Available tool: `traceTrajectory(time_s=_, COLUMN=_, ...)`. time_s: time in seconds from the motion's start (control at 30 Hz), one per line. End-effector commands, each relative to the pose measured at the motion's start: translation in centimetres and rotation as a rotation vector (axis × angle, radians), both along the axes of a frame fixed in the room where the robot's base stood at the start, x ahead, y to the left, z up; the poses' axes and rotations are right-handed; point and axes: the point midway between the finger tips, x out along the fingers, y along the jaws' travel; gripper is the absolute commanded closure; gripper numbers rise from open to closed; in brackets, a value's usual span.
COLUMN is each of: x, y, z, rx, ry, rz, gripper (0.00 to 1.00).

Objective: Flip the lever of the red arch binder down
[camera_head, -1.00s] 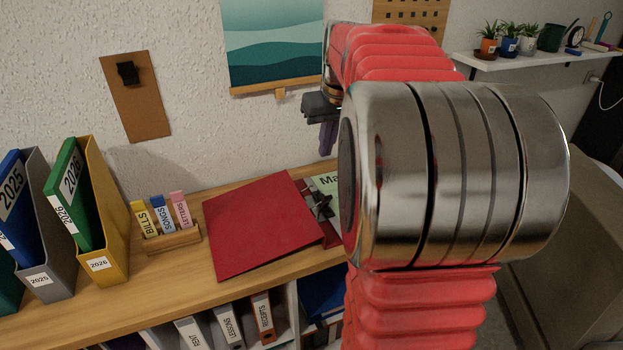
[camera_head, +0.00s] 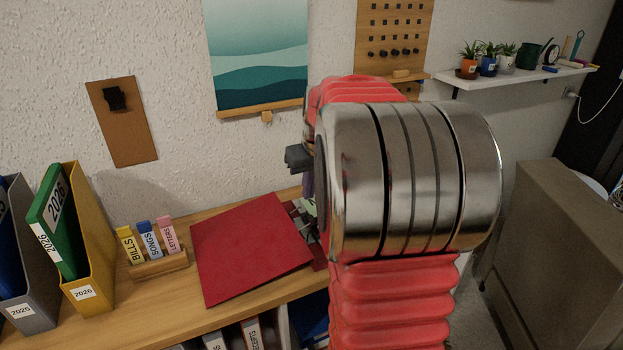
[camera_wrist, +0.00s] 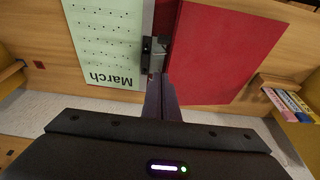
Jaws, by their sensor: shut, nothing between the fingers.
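The red arch binder (camera_head: 250,245) lies open on the wooden desk, its cover flat; the cover fills the upper right of the wrist view (camera_wrist: 222,50). Its dark metal arch mechanism (camera_wrist: 155,48) sits between the cover and a pale green March sheet (camera_wrist: 105,45). In the head view, my arm partly hides the mechanism (camera_head: 303,220). The lever's exact position is unclear. My gripper (camera_wrist: 161,82) is shut and empty, its fingertips close to the mechanism in the wrist view. Contact cannot be told. In the head view my arm hides most of the fingers.
A small wooden holder (camera_head: 160,264) with labelled tabs stands left of the binder. Further left are a yellow file box (camera_head: 90,280) and a grey one (camera_head: 30,300). The wall is close behind the desk. Binders stand on a shelf below.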

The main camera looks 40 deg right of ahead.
Motion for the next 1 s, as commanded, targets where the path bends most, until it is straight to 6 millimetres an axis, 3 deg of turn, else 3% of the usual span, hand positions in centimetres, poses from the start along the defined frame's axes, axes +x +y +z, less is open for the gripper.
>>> traceTrajectory(time_s=0.13, x=0.5, y=-0.1, z=-2.0, rx=0.002, ry=0.002, rz=0.0, gripper=1.0)
traceTrajectory(time_s=0.43, x=-2.1, y=0.6, z=-3.5, rx=0.001, ry=0.0, rz=-0.002, gripper=1.0)
traceTrajectory(time_s=1.0, x=-2.8, y=0.8, z=-3.9, rx=0.0, ry=-0.002, rz=0.001, gripper=1.0)
